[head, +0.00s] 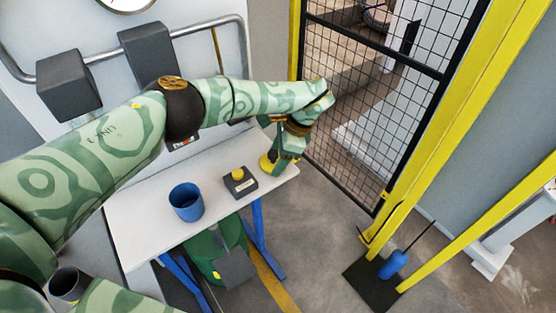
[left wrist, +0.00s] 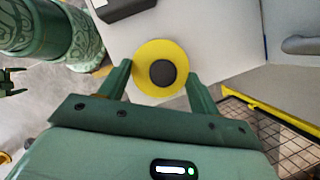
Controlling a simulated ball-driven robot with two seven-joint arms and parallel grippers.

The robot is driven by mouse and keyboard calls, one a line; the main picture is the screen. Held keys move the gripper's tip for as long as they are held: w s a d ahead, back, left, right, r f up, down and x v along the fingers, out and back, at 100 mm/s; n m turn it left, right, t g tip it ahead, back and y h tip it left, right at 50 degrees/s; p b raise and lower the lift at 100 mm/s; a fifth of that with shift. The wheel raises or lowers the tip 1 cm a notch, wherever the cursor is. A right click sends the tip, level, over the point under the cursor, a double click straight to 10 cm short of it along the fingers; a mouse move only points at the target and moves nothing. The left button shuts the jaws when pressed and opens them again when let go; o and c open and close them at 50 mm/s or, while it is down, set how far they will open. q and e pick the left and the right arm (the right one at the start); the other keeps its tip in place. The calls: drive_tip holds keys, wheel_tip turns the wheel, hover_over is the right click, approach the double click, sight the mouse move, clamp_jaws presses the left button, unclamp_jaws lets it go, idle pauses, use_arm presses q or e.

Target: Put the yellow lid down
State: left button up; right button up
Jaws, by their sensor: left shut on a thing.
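The yellow lid (left wrist: 145,50) is a round disc with a dark round centre. It lies between the two fingers of my left gripper (left wrist: 158,78) in the left wrist view, and the fingers are shut on it. In the head view, my left gripper (head: 284,163) is at the far right end of the white table (head: 135,222). Only part of the lid (head: 265,164) shows beside the gripper there. I cannot tell whether the lid touches the tabletop. A small dark green claw-like part (left wrist: 12,82) at the left wrist view's left edge looks like my right gripper; its jaws are unclear.
A dark box with a yellow button (head: 240,182) stands on the table, left of my left gripper. A blue cup (head: 186,203) stands further left. A green bin (head: 212,256) is under the table. A black mesh fence (head: 370,110) with yellow posts rises to the right.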

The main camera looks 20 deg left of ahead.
use_arm(q)
drive_tip(key=o, duration=1)
